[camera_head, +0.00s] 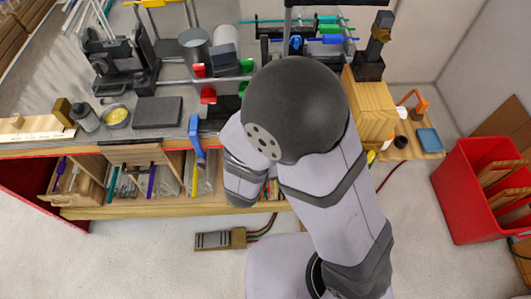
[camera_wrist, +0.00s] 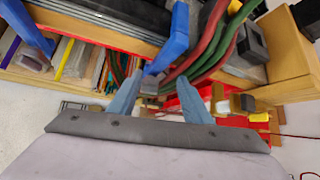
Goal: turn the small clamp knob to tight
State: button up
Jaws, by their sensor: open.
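A blue clamp (camera_head: 196,138) hangs at the front edge of the bench in the head view. In the wrist view a blue clamp arm (camera_wrist: 176,38) comes down toward my fingers, with a small greyish knob-like end (camera_wrist: 150,86) below it. My gripper (camera_wrist: 155,88) is open, with one blue-grey finger on each side of that small end. I cannot tell whether either finger touches it. The knob's setting cannot be read. In the head view my own arm hides the gripper and fingertips.
Another blue bar (camera_wrist: 25,28) stands at the left of the wrist view. Red and green cables (camera_wrist: 215,45) run close by on the right. Below the bench top are open drawers (camera_head: 135,170) with rods. A red bin (camera_head: 480,190) stands at the right.

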jog(key=shift+r+p, duration=1.8)
jog(key=shift+r, duration=0.55)
jog(key=shift+d, duration=0.1)
jog(key=w+d+r+m+g+h+b, duration=0.1)
jog(key=d+m+g+h+b, duration=0.15)
jog(key=m, duration=0.85)
jog(key=w+d+m+g+h+b, duration=0.2)
jog(key=m+h+b, duration=0.1)
jog(key=m, duration=0.7)
jog(key=s+a+r+m+g+y+b, duration=0.2)
jog(key=a+m+g+y+b, duration=0.3)
jog(key=a+m, duration=0.75)
jog(key=d+f+m, duration=0.1)
jog(key=d+f, duration=0.1)
jog(key=f, duration=0.2)
jog(key=d+f+m+p, duration=0.1)
jog(key=d+f, duration=0.2)
jog(key=f, duration=0.1)
jog(key=d+f+m+p, duration=0.1)
jog(key=d+f+m, duration=0.1)
jog(key=f, duration=0.1)
jog(key=shift+w+d+f, duration=0.2)
jog(key=shift+f, duration=0.2)
